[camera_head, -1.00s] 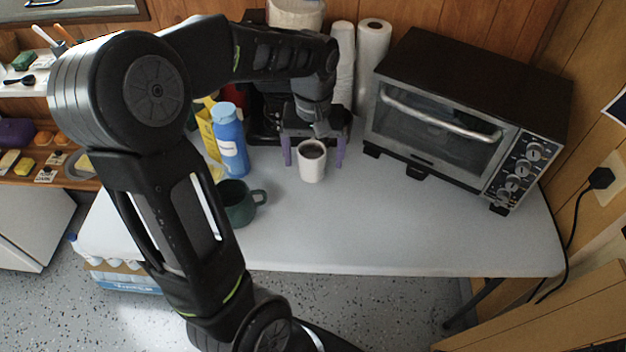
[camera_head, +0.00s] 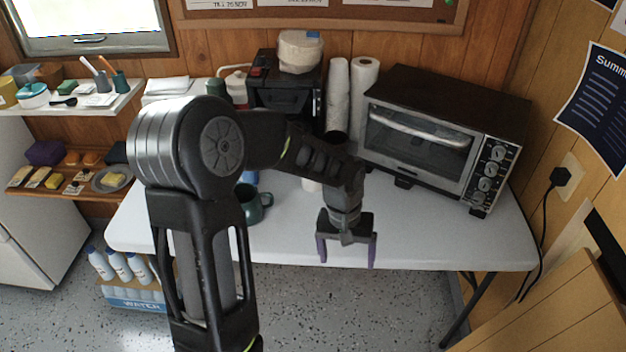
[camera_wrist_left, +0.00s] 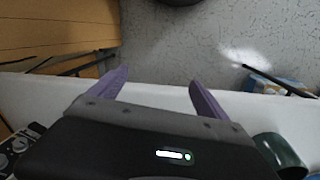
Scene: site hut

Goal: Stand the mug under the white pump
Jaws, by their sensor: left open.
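My left gripper (camera_head: 346,252) is open and empty, over the table's front edge, with its purple fingers pointing down. In the wrist view its fingers (camera_wrist_left: 155,92) are apart with nothing between them. My right gripper is out of view.
A toaster oven (camera_head: 418,150) stands on the right of the white table (camera_head: 440,240). A black machine (camera_head: 285,95), a paper roll (camera_head: 364,85) and a pale stack (camera_head: 337,95) stand at the back. The front right of the table is clear.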

